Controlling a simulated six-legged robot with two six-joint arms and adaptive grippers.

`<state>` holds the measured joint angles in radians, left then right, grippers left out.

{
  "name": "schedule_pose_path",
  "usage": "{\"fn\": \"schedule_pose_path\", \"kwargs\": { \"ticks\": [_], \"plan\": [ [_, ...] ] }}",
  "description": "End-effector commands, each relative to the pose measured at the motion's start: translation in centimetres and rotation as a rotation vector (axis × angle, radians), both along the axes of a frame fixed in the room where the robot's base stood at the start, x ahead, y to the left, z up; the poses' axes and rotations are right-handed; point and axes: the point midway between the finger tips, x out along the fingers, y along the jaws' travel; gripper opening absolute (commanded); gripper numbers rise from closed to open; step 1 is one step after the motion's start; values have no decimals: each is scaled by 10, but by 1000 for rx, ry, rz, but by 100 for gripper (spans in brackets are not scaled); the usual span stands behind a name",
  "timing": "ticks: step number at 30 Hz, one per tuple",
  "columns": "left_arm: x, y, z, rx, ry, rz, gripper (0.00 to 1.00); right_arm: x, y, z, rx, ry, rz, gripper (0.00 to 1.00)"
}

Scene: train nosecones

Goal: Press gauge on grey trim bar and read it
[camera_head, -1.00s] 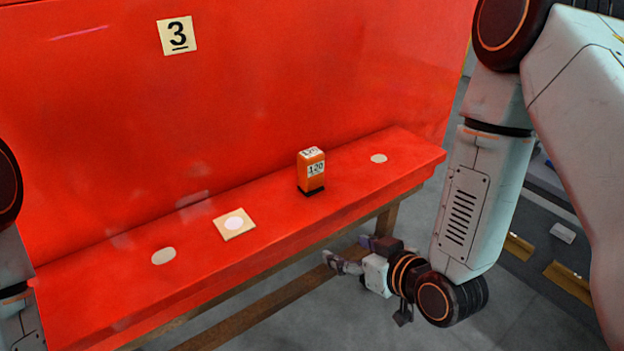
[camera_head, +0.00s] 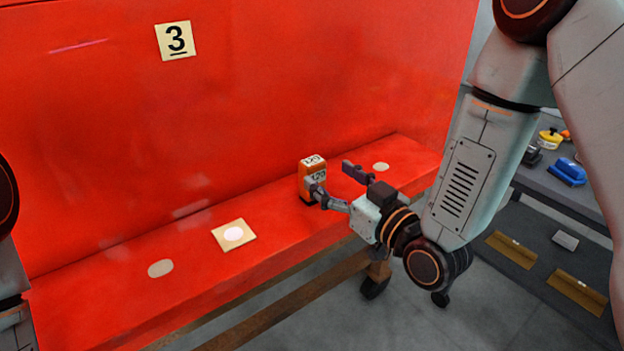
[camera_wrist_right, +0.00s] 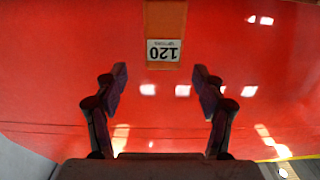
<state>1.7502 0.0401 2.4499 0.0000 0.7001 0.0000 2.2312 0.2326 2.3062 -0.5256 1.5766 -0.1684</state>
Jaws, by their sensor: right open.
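The gauge (camera_head: 309,178) is a small orange block with white labels reading 120. It stands upright on the red ledge (camera_head: 290,245) below a large red panel. In the right wrist view the gauge (camera_wrist_right: 165,22) is at the top, beyond and between the fingertips. My right gripper (camera_head: 334,180) is open, its fingers pointing at the gauge from the right, one fingertip overlapping its lower edge in the head view. The open fingers also show in the right wrist view (camera_wrist_right: 160,78), with nothing between them. I cannot make out a grey trim bar. My left gripper is out of view.
A beige square with a white disc (camera_head: 234,234) lies on the ledge, with pale round spots (camera_head: 160,268) (camera_head: 381,167) on either side. A plate marked 3 (camera_head: 176,40) is on the panel. A grey table (camera_head: 540,185) with tools stands at right.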

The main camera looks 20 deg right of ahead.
Motion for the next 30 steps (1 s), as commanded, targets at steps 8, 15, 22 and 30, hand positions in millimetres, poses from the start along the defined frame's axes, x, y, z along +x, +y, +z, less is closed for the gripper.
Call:
{"fn": "schedule_pose_path", "kwargs": {
  "ticks": [8, 15, 22, 30],
  "plan": [
    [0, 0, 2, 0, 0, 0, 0, 15, 8, 0, -3, 1, 3, 70],
    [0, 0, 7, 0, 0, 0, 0, 44, 20, 0, -1, 0, 2, 70],
    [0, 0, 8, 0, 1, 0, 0, 54, 24, 0, 2, 2, -1, 70],
    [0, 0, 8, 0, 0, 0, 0, 54, 23, 0, 3, 1, -1, 59]
  ]
}}
